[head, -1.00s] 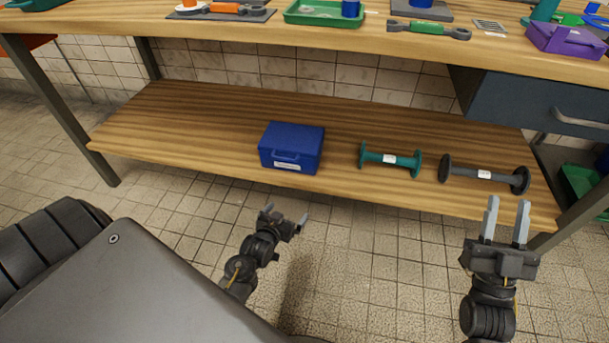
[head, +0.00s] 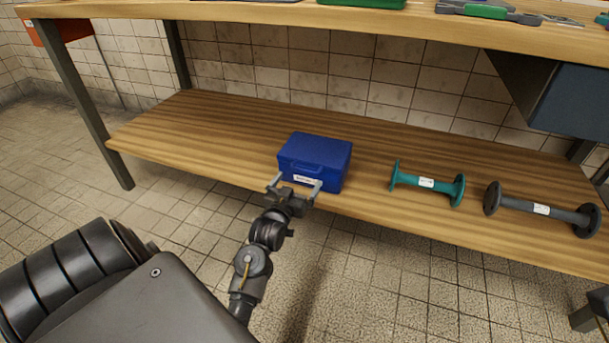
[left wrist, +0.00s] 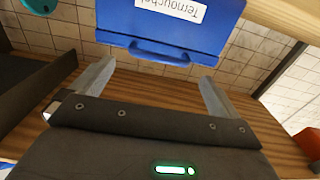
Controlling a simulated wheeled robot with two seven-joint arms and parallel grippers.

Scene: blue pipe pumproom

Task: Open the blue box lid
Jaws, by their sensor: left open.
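The blue box (head: 318,152) sits shut on the wooden lower shelf, with a white label and a handle on its front. My left gripper (head: 296,184) is open in front of the box, its two fingers pointing at the front face, one toward each side of the label. In the left wrist view the box (left wrist: 190,38) appears upside down, its handle lying ahead of and between the open fingers (left wrist: 155,80). The fingers hold nothing, and I cannot tell whether a tip touches the box. My right gripper is out of view.
On the lower shelf (head: 190,130), a teal spool-shaped piece (head: 427,184) and a dark grey one (head: 540,209) lie right of the box. The tabletop (head: 250,12) overhangs above. A drawer unit (head: 575,100) hangs at the right. The shelf left of the box is clear.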

